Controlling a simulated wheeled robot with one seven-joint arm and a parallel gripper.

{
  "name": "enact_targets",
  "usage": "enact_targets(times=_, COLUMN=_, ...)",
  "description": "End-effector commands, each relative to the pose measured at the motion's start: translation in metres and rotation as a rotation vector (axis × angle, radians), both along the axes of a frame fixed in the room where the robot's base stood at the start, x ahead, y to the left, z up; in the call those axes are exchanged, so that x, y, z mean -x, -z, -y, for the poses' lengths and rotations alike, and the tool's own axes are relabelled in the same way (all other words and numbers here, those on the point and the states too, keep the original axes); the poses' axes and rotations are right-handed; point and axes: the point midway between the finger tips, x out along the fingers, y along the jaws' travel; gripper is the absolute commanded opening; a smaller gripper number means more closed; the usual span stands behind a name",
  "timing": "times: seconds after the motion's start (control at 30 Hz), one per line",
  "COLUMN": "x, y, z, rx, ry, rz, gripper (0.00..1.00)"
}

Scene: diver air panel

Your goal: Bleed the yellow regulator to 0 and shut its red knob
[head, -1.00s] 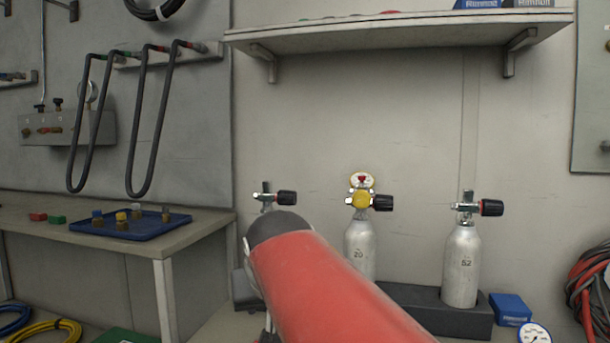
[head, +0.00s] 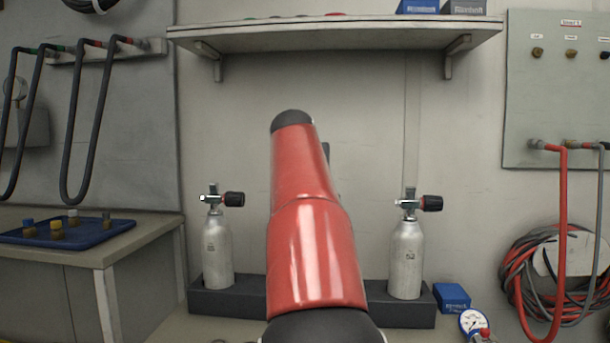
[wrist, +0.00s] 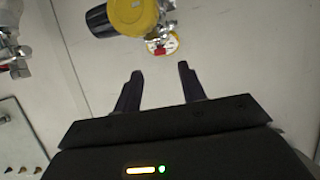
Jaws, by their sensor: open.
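In the wrist view the yellow regulator (wrist: 134,14) is at the top edge, partly cut off, with a black knob (wrist: 98,20) at its left. A small yellow-rimmed round dial (wrist: 174,46) with a red part (wrist: 160,51) sits just below it; its reading is too small to tell. My gripper (wrist: 160,70) is open and empty. Its fingertips point toward the dial and regulator and appear apart from them. In the head view my red arm hides the yellow regulator and the middle cylinder.
In the head view, silver cylinders stand left (head: 217,255) and right (head: 406,262) in a dark rack (head: 372,308). A shelf (head: 340,36) hangs above. A blue box (head: 452,297) and a loose gauge (head: 472,321) lie at right. A blue tray (head: 100,236) sits on the left bench.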

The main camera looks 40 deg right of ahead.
Motion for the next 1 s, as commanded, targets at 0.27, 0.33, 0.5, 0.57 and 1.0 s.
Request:
enact_targets(times=0.27, x=-0.026, y=0.018, z=0.033, rx=-0.003, ry=0.000, rz=-0.003, gripper=0.41)
enact_targets(times=0.33, x=-0.030, y=0.020, z=0.038, rx=-0.002, ry=-0.001, rz=-0.002, gripper=0.41)
enact_targets(times=0.5, x=-0.035, y=0.024, z=0.044, rx=-0.001, ry=-0.002, rz=-0.001, gripper=0.41)
enact_targets(times=0.57, x=-0.036, y=0.024, z=0.044, rx=-0.001, ry=-0.002, rz=-0.001, gripper=0.41)
enact_targets(times=1.0, x=-0.035, y=0.024, z=0.044, rx=-0.001, ry=-0.002, rz=-0.001, gripper=0.05)
